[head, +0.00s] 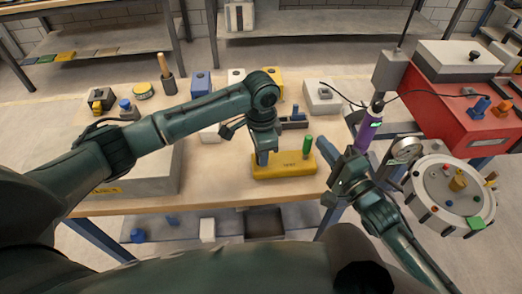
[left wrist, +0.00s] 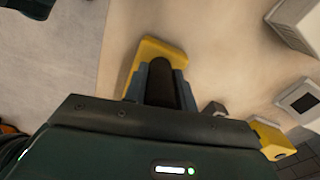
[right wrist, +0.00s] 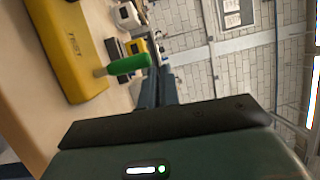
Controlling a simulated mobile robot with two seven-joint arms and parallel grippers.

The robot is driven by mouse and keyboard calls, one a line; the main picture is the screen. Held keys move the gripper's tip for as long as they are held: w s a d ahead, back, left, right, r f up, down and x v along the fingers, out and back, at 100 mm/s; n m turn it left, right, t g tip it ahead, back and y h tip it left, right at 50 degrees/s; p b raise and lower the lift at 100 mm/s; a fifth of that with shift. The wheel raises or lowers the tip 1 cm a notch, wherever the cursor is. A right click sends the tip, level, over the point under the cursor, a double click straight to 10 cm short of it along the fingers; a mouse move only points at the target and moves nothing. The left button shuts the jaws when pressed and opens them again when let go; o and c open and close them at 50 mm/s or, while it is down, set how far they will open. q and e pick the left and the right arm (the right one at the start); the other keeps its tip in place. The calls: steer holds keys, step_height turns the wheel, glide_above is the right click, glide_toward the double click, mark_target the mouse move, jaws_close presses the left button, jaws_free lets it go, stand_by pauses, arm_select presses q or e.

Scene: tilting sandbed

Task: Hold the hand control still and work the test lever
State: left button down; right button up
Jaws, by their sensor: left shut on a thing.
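The hand control is a long yellow block (head: 284,166) lying on the bench near its front edge. My left gripper (head: 263,157) comes down on its left part. In the left wrist view, my left gripper is shut on a dark round grip that stands over the yellow body (left wrist: 150,50). The test lever is a green upright handle (head: 307,145) at the block's right end. It also shows in the right wrist view (right wrist: 128,64). My right gripper (head: 329,149) is just right of the lever. Its fingers (right wrist: 158,76) look close together, with the lever beside them, seemingly not between them.
A purple bottle-like device (head: 368,130) stands right of my right gripper, by a gauge (head: 405,149) and a round grey plate (head: 447,192). A red cabinet (head: 455,115) is behind. Several small blocks and a grey box (head: 322,97) stand farther back on the bench.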

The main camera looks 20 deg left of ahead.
steer(key=shift+n+g+h, duration=0.3)
steer(key=shift+n+g, duration=0.3)
steer(key=shift+n, duration=0.3)
steer(key=w+a+r, duration=0.2)
steer(key=w, duration=0.1)
steer(key=w+a+r, duration=0.1)
steer(key=shift+w+a+r, duration=0.1)
steer(key=shift+w+a, duration=0.25)
jaws_close()
steer(key=s+d+r+n+g+h, duration=0.1)
steer(key=s+r+n+g+h, duration=0.4)
steer(key=n+g+h, duration=0.6)
step_height(320, 180, down, 6)
steer(key=n, duration=0.1)
steer(key=shift+f+t+h, duration=0.15)
steer(key=shift+t+h, duration=0.15)
steer(key=shift+s, duration=0.1)
step_height(320, 180, down, 4)
stand_by(0.8)
steer(key=shift+a, duration=0.1)
